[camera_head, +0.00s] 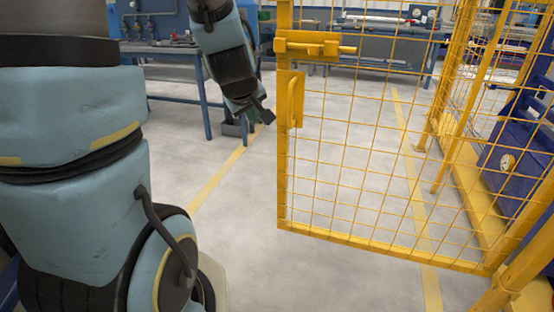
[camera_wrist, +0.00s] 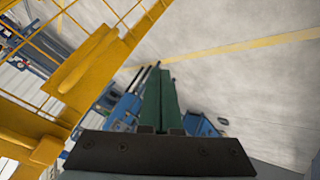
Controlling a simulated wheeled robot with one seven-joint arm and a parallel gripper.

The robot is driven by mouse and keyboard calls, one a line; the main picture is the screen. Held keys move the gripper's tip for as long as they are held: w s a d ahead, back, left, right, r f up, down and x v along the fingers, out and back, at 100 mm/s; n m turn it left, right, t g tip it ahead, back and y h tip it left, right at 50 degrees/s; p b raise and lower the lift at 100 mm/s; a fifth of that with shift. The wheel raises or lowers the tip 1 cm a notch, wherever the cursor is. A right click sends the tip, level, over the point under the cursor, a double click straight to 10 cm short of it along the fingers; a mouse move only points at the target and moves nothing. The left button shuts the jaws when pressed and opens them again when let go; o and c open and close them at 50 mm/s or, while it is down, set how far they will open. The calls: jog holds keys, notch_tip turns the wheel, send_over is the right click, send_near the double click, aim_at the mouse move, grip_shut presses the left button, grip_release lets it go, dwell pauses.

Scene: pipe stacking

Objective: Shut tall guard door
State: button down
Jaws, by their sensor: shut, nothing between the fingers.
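The tall guard door (camera_head: 283,180) is a yellow frame with wire mesh, filling the right half of the head view. Its left upright stands free, with bare floor beside it, so the door stands open. A yellow bolt latch (camera_head: 312,45) sits high on that edge, with a handle (camera_head: 293,100) on a plate below it. My gripper (camera_head: 264,116) is just left of the handle, apart from it in the picture; the depth gap is hard to judge. In the wrist view my green fingers (camera_wrist: 159,85) are together and empty, with the handle (camera_wrist: 86,62) to their left.
A yellow mesh fence (camera_head: 465,100) with posts and blue machinery (camera_head: 520,150) stands at the right. Blue workbenches (camera_head: 170,50) line the back. The grey floor (camera_head: 240,240) between my arm and the door is clear, with yellow lines on it.

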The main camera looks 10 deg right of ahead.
jog(key=w+d+f+n+t+y+b, duration=0.1)
jog(key=w+d+f+n+t+b, duration=0.2)
jog(key=f+b, duration=0.55)
jog(key=d+f+n+t+b, duration=0.3)
jog(key=d+f+n+b, duration=0.25)
jog(key=b, duration=0.65)
jog(key=s+r+n+t+y, duration=0.35)
jog(key=s+n+y, duration=0.25)
jog(key=n, duration=0.2)
jog(key=b, duration=0.2)
send_near(279, 132)
jog(key=w+a+r, duration=0.2)
jog(key=w+a, duration=0.1)
jog(key=a, duration=0.2)
jog(key=w, duration=0.1)
jog(key=w+d, duration=0.1)
jog(key=shift+w+d+f+n, duration=0.15)
jog(key=shift+w+d+n, duration=0.1)
jog(key=shift+w, duration=0.1)
jog(key=shift+w+d, duration=0.2)
jog(key=shift+w, duration=0.25)
